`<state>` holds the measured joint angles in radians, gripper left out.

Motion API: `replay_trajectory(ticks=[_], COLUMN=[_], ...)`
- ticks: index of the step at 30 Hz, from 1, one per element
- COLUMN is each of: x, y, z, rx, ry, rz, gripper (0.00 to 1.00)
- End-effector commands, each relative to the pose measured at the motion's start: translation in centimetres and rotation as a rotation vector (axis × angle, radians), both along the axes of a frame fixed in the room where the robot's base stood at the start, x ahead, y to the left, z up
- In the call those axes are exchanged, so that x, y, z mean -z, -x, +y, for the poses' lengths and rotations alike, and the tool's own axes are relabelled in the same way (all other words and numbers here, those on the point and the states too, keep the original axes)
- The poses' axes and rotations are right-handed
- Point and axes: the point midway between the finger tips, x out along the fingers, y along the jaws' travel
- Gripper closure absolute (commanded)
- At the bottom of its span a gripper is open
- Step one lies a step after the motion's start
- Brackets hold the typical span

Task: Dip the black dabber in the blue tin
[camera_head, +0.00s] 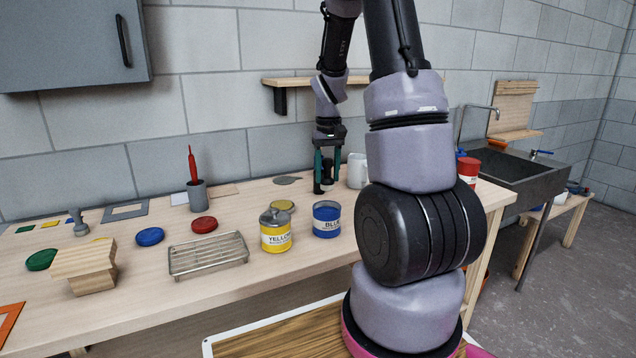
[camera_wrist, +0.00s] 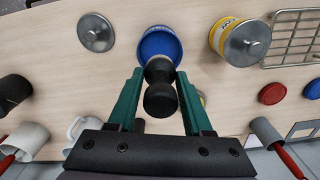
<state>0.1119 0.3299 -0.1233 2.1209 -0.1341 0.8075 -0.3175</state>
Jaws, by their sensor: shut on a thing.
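My gripper (camera_head: 327,188) is shut on the black dabber (camera_head: 327,172), above the table. In the head view it is above and behind the blue tin. The wrist view shows the dabber (camera_wrist: 160,98) between the teal fingers, its far end overlapping the near edge of the blue tin (camera_wrist: 160,42). Whether it touches the tin cannot be told. The blue tin (camera_head: 327,222), labelled BLUE, stands upright and open on the table, with blue showing inside.
The lidded yellow tin (camera_head: 275,238) stands left of the blue tin, near the wire rack (camera_head: 208,255). A white mug (camera_head: 357,170) stands right of my gripper. A loose grey lid (camera_wrist: 96,32) lies beside the blue tin in the wrist view.

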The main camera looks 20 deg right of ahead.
Motion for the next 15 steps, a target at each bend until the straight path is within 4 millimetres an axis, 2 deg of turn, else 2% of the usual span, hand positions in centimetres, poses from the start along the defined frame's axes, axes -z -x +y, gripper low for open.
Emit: replay_trajectory(ticks=[15], x=[3.6], y=[0.0], z=[0.0], rx=[0.001], ry=[0.0], rz=[0.002], gripper=[1.0])
